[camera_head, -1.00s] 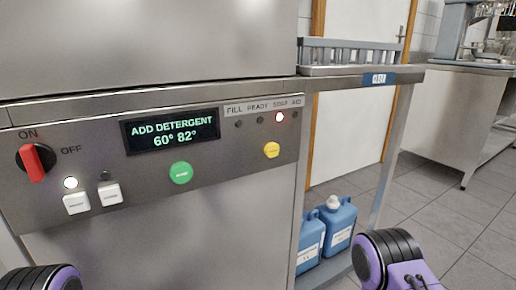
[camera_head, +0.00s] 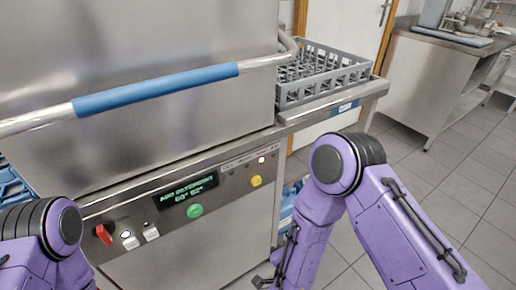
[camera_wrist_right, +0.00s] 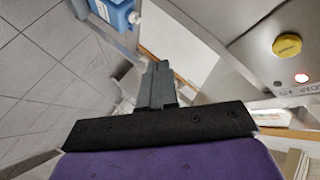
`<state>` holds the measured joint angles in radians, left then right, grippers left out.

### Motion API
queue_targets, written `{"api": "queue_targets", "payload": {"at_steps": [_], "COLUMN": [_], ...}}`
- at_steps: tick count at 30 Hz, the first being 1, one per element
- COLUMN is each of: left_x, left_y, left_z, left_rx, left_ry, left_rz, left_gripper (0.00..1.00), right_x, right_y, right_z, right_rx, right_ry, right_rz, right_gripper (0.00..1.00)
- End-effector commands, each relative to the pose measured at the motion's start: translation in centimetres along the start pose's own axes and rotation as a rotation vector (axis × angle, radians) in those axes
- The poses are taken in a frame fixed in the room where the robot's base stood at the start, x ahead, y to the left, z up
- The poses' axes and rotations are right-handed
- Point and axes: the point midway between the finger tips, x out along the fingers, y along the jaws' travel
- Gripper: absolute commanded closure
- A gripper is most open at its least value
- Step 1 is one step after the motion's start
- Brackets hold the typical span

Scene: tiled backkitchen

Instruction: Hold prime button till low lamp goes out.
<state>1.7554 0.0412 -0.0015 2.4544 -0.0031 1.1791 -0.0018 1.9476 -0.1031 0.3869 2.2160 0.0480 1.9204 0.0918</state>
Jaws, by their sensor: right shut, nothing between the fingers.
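The yellow round button (camera_head: 256,181) is at the right end of the machine's control panel (camera_head: 170,222). It also shows at upper right in the right wrist view (camera_wrist_right: 287,45). The dark display (camera_head: 187,190) reads ADD DETERGENT 60° 82°. My right gripper (camera_wrist_right: 156,70) is shut and empty, apart from the button, which lies to its right in the wrist view. In the head view my right arm stands right of the panel. My left gripper is out of view.
A green button (camera_head: 195,211), two white buttons and a red knob (camera_head: 103,235) share the panel. A blue-gripped handle bar (camera_head: 155,88) crosses above. A grey rack (camera_head: 325,75) sits on the side table. Blue canisters (camera_wrist_right: 117,12) stand below it.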

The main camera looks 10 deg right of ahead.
Motion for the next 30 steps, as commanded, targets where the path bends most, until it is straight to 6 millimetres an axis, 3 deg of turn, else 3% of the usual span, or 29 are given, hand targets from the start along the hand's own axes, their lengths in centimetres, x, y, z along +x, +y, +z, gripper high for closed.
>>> {"api": "queue_targets", "payload": {"at_steps": [1, 3, 7, 20, 30], "left_x": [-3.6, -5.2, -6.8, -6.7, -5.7], "left_y": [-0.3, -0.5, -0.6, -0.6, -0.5], "left_z": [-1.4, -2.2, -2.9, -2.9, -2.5], "left_rx": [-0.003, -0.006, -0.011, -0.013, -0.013], "left_ry": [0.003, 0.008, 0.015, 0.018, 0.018], "left_rz": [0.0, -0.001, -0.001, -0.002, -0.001], "left_gripper": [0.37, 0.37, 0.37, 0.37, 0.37], "right_x": [-1.5, -2.3, -3.3, -3.3, -0.6], "right_y": [-4.0, -6.6, -9.6, -10.0, -12.3], "right_z": [-2.6, -4.0, -5.5, -5.5, -4.3], "right_rx": [0.046, 0.107, 0.183, 0.21, 0.212], "right_ry": [0.031, 0.072, 0.123, 0.141, 0.141], "right_rz": [-0.024, -0.049, -0.079, -0.088, -0.087], "right_gripper": [1.0, 1.0, 1.0, 1.0, 1.0]}}
